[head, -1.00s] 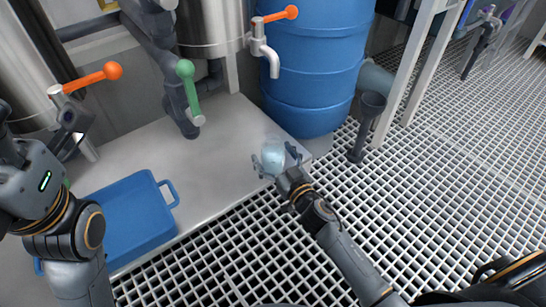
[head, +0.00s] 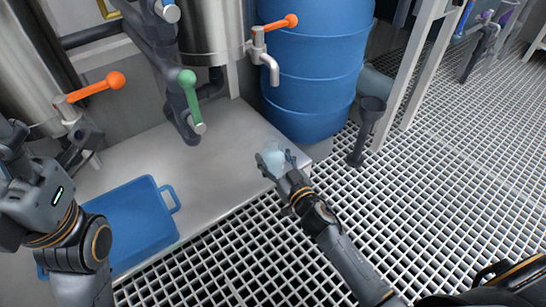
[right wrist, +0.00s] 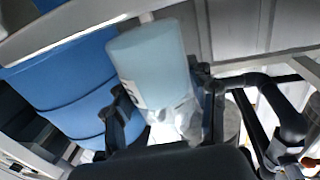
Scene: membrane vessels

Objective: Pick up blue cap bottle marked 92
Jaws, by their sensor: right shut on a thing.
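A small bottle (head: 273,155) with a pale blue cap stands near the front right corner of the grey metal bench (head: 225,190). My right gripper (head: 275,161) is shut on it, one finger on each side. In the right wrist view the bottle (right wrist: 150,52) fills the middle, with its wide pale blue cap on top and a clear body between the fingers. Part of a dark mark shows at its left edge, but I cannot read the number.
A blue tray (head: 130,222) lies on the bench's left. A large blue barrel (head: 312,75) stands just behind the bottle. Steel vessels with orange-handled taps (head: 268,40) and a green-handled valve (head: 190,95) line the back.

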